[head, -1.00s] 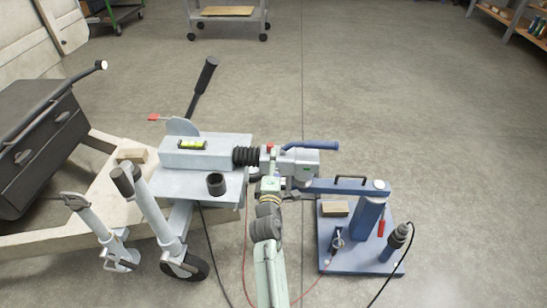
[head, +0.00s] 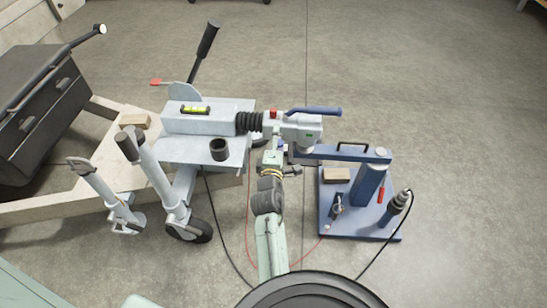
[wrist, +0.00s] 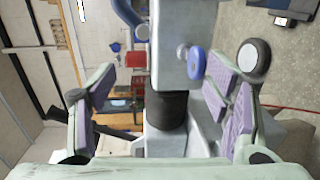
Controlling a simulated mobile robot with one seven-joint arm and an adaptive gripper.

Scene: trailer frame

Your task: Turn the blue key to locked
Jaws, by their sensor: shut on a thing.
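The blue key (wrist: 196,63) shows in the wrist view as a small round blue bow beside a short metal barrel (wrist: 182,50) on the grey coupling head (wrist: 178,25). In the head view the coupling head (head: 302,124) hides the key or it is too small to tell. My gripper (wrist: 158,75) has purple pads on both sides of the wrist view, with the key next to the right pad. It is shut on the key, though the contact is not clear. In the head view my gripper (head: 272,152) is just below the coupling head.
A blue handle (head: 315,111) tops the coupling head, and a black bellows (head: 249,122) joins it to the grey drawbar (head: 190,150). A blue stand (head: 335,225) supports it at right. Cables lie on the floor near my arm.

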